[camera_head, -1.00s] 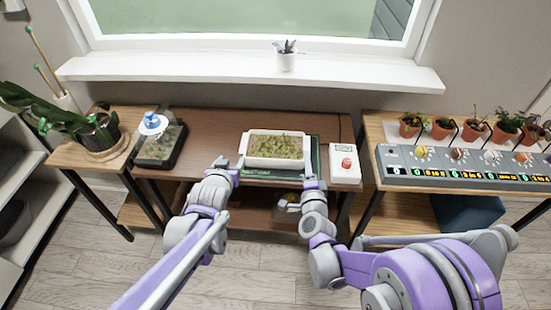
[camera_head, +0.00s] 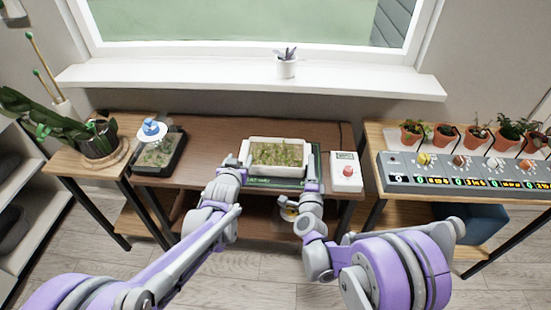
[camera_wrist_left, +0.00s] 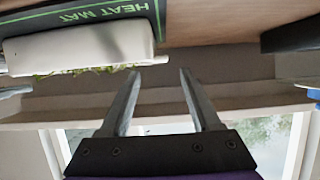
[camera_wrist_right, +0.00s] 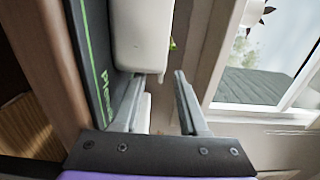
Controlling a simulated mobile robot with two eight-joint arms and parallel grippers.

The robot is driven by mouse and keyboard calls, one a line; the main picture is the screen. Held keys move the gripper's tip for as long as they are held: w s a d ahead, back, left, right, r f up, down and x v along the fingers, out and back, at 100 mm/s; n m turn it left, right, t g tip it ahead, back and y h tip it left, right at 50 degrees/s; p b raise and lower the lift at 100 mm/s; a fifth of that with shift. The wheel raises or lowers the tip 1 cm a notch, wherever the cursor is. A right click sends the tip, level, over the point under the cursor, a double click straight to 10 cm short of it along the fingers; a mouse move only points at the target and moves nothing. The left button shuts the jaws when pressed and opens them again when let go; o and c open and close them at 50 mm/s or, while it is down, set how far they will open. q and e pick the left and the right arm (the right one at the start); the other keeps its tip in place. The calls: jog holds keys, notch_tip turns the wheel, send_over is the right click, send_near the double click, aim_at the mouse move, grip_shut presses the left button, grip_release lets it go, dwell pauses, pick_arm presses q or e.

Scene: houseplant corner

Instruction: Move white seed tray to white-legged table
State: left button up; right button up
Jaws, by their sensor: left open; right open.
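The white seed tray (camera_head: 278,171), full of green seedlings, sits on the dark heat mat (camera_head: 268,183) on the brown middle table. My left gripper (camera_head: 238,161) is open at the tray's left end; in the left wrist view the tray (camera_wrist_left: 85,45) lies left of the open fingers (camera_wrist_left: 155,75). My right gripper (camera_head: 312,172) is open at the tray's right end. In the right wrist view the tray's end (camera_wrist_right: 142,40) is close to the fingertips (camera_wrist_right: 154,76); I cannot tell whether they touch. No white-legged table is in view.
A white box with a red button (camera_head: 346,172) stands right of the mat. A dark tray (camera_head: 160,155) with a blue-topped item is at left. A right table holds a control panel (camera_head: 465,170) and several potted plants. A windowsill (camera_head: 180,72) runs behind.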

aim_at(244, 151)
pick_arm(q)
jog(key=x, duration=0.6)
jog(key=shift+w+f, duration=0.1)
jog(key=shift+w, duration=0.15)
pick_arm(e)
jog(key=w, duration=0.6)
jog(key=shift+w+d, duration=0.2)
jog(key=shift+d, duration=0.15)
pick_arm(q)
jog(key=c, duration=0.6)
pick_arm(e)
jog(key=c, duration=0.6)
pick_arm(q)
grip_shut()
pick_arm(e)
grip_shut()
